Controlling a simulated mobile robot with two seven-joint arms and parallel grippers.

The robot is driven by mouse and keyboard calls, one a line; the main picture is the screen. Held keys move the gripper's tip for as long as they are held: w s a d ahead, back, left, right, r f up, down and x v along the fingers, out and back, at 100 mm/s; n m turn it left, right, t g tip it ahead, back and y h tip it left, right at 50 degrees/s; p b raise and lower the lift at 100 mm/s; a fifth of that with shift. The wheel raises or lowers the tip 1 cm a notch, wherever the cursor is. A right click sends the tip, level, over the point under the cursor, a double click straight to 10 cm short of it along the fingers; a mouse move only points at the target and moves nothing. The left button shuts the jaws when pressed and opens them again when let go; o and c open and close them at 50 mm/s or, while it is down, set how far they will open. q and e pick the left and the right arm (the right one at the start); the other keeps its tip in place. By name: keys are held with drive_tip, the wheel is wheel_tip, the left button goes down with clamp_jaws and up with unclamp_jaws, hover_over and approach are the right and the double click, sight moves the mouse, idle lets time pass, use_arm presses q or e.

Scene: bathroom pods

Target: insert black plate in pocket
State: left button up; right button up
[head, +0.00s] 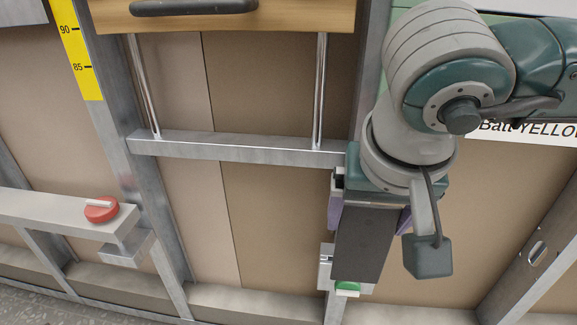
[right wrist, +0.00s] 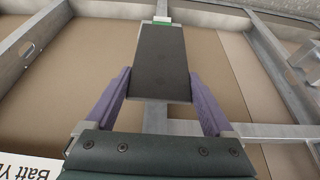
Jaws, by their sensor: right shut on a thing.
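The black plate (head: 361,245) is held in my right gripper (head: 368,218), between its two purple fingers. In the right wrist view the plate (right wrist: 161,62) reaches away from the right gripper (right wrist: 161,98), with a finger on each side. A light grey bracket with a green part (head: 346,288), seemingly the pocket, is on the metal upright at the plate's lower end. The green part also shows just beyond the plate's far end in the right wrist view (right wrist: 162,20). The plate overlaps the bracket in view; I cannot tell whether its end is inside. My left gripper is not in view.
A metal crossbar (head: 235,148) and uprights frame brown panels behind the plate. A red knob (head: 101,209) sits on a grey arm at the left. A wooden drawer front (head: 225,17) with a dark handle is at the top.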

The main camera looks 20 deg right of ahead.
drive_tip(key=w+d+b, duration=0.2)
drive_tip(key=w, duration=0.1)
drive_tip(key=w+d+f+b, duration=0.1)
drive_tip(key=shift+w+b, duration=0.3)
drive_tip(key=shift+w, duration=0.1)
idle(1.2)
idle(0.8)
